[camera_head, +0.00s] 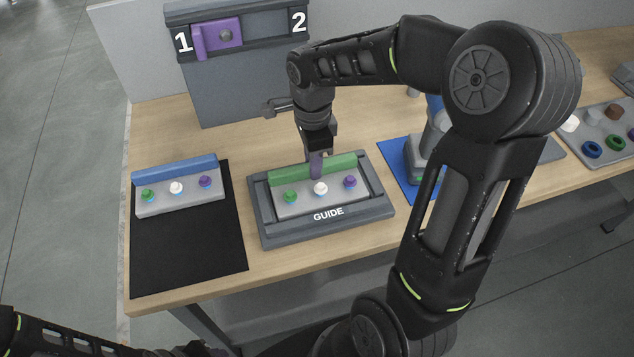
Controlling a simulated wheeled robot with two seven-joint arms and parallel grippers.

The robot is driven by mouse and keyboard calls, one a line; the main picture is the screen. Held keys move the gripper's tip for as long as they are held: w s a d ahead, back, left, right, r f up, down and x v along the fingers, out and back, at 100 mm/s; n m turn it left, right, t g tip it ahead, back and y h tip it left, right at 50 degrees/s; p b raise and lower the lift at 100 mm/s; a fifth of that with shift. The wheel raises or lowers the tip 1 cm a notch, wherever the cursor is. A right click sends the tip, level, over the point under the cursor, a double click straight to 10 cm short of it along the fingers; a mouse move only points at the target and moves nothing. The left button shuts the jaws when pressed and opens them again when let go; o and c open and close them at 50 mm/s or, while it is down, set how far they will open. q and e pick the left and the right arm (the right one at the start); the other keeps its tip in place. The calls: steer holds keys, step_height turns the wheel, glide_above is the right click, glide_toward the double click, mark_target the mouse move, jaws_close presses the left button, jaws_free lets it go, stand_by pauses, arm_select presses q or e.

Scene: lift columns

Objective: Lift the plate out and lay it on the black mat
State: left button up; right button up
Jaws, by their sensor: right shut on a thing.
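A grey plate (300,205) with a green bar along its back edge lies in the grey frame marked GUIDE (330,221). It carries a green, a white and a purple knob. My right gripper (317,165) points down at the middle of the green bar and is shut on it. The black mat (190,255) lies to the left of the guide. A second grey plate with a blue bar (175,168) and three similar knobs lies across the mat's back part; the front of the mat is bare. My left gripper is not in view; only part of that arm shows at bottom left.
A grey panel (237,95) stands behind, with slots marked 1 and 2; a purple slider (222,37) sits by 1. A blue mat (395,165) with a grey device lies right of the guide, partly hidden by my arm. A tray (610,150) with coloured pieces is far right.

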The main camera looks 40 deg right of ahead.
jaws_close()
steer(key=shift+r+p, duration=0.45)
steer(key=shift+p, duration=0.05)
steer(key=shift+w+r+b, duration=0.1)
steer(key=shift+r+b, duration=0.2)
step_height(320, 180, up, 9)
steer(key=shift+b, duration=0.4)
steer(key=shift+r+p, duration=0.55)
steer(key=shift+r, duration=0.15)
stand_by(0.7)
step_height(320, 180, up, 6)
steer(key=p, duration=0.5)
stand_by(0.5)
steer(key=shift+f, duration=0.1)
